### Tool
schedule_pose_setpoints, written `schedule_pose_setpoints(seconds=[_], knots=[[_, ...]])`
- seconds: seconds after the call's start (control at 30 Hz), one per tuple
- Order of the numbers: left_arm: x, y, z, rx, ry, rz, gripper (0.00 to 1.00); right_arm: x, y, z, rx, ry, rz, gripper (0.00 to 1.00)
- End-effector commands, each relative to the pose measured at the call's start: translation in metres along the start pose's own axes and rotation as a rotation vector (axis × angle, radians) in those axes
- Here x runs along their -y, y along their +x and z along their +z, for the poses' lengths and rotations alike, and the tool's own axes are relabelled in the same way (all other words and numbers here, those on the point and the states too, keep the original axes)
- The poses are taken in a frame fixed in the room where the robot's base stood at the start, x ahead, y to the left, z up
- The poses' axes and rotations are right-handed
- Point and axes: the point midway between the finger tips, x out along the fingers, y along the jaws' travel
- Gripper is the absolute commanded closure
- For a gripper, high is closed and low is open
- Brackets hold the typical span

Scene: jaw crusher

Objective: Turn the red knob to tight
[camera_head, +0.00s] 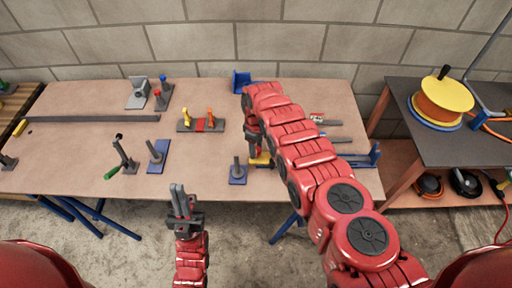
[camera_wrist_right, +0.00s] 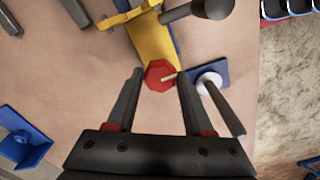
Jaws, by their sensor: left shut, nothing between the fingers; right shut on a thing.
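The red knob (camera_wrist_right: 160,75) is eight-sided with a pale pointer mark directed to the right in the right wrist view. It sits at the end of a yellow part (camera_wrist_right: 153,38), whose yellow also shows on the table in the head view (camera_head: 262,160). My right gripper (camera_wrist_right: 160,82) has its fingers on either side of the knob and is shut on it. In the head view, my right gripper and arm hide the knob. My left gripper (camera_head: 181,198) is shut and empty, in front of the table's front edge.
A blue plate with a grey post (camera_head: 237,174) stands close beside the yellow part. Other clamps (camera_head: 200,122) and a black-knobbed lever (camera_head: 122,155) stand on the wooden table (camera_head: 80,150). A side table with an orange cable reel (camera_head: 440,100) is at right.

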Motion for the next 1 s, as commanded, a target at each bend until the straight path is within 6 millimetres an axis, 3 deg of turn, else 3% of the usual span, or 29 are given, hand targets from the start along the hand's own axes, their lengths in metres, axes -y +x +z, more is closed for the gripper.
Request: schedule_pose_setpoints(seconds=[0.03,0.13,0.57,1.0], knots=[[0.0,0.0,0.0,0.0,0.0,0.0,1.0,-0.0002,0.0,0.0001,0.0,0.0,0.0,0.83],[0.0,-0.0001,0.0001,0.0,0.0,0.0,1.0,-0.0003,-0.0001,0.0001,0.0,0.0,0.001,1.0],[0.0,-0.0003,0.0001,0.0,0.0,0.0,1.0,-0.0004,0.0001,0.0003,0.0,0.088,0.0,1.0],[0.0,-0.0008,0.0001,0.0,0.0,0.0,1.0,-0.0001,0.0003,0.0005,0.001,0.459,0.0,1.0]])
